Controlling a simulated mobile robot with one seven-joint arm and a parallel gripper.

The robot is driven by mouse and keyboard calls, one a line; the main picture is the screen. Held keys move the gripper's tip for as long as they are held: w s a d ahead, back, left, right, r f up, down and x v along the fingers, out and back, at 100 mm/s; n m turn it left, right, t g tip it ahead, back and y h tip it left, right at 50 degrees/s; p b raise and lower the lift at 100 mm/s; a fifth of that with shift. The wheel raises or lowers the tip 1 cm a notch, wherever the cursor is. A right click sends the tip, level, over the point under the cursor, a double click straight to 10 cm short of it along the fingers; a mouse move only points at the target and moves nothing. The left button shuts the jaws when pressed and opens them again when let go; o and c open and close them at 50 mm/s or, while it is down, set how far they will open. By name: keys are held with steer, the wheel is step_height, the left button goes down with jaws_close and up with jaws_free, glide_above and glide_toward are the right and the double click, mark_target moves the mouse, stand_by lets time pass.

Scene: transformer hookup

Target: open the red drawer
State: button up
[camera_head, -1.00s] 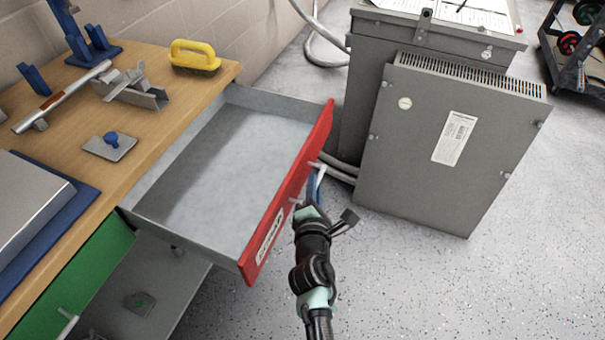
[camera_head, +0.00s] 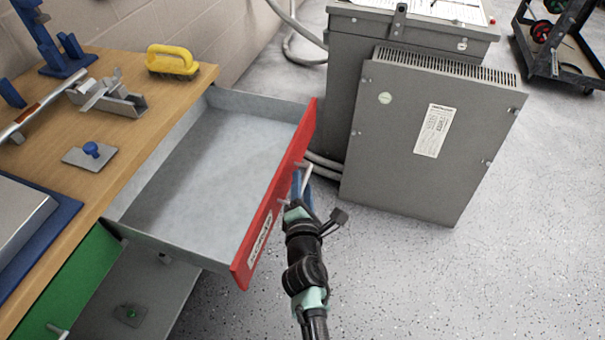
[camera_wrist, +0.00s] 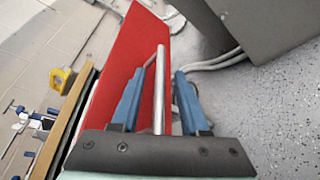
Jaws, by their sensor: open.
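The red drawer (camera_head: 272,205) is pulled far out of the wooden workbench (camera_head: 135,140), and its grey inside is empty. Its bar handle (camera_head: 303,172) is on the red front. My gripper (camera_head: 299,186) is at this handle on the outer side of the front. In the wrist view the red front (camera_wrist: 122,75) stands ahead, and the handle bar (camera_wrist: 159,90) lies between the two blue fingers of my gripper (camera_wrist: 157,98). The fingers are apart, with a gap on both sides of the bar.
A grey transformer cabinet (camera_head: 420,150) stands on the floor right of the drawer, with grey cables (camera_head: 322,165) beside it. A green drawer (camera_head: 75,280) is below at the left. A yellow brush (camera_head: 172,60) lies on the bench. Speckled floor at lower right is free.

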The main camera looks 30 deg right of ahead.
steer(key=v, duration=1.3)
steer(key=shift+p, duration=0.3)
steer(key=shift+w, duration=0.1)
steer(key=w+a+r+m+t, duration=0.2)
steer(key=w+r+m, duration=0.15)
steer(key=r, duration=0.75)
steer(key=w+a+r+m+t, duration=0.2)
steer(key=w+r+m, duration=0.15)
steer(key=r, duration=0.75)
steer(key=w+a+r+m+t, duration=0.3)
steer(key=r+m, duration=0.1)
steer(key=r, duration=0.6)
steer(key=s+a+r+m+t+y, duration=0.2)
steer(key=s+a+r+t+y, duration=0.15)
steer(key=r, duration=0.65)
steer(key=s+a+r+m+t+y+p, duration=0.1)
steer(key=s+a+r+m+t+y, duration=0.25)
steer(key=r, duration=0.55)
steer(key=s+a+r+m+t+y, duration=0.1)
steer(key=s+a+r+y, duration=0.1)
steer(key=s+a+r, duration=0.6)
steer(key=w+d+r+p, duration=0.1)
steer(key=w+r+p, duration=0.1)
steer(key=r+p, duration=0.5)
steer(key=w+d+r+p, duration=0.1)
steer(key=w+r+p, duration=0.1)
steer(key=r+p, duration=0.5)
steer(key=shift+d+r+g+h, duration=0.3)
steer(key=shift+d+r, duration=0.05)
steer(key=shift+r, duration=0.15)
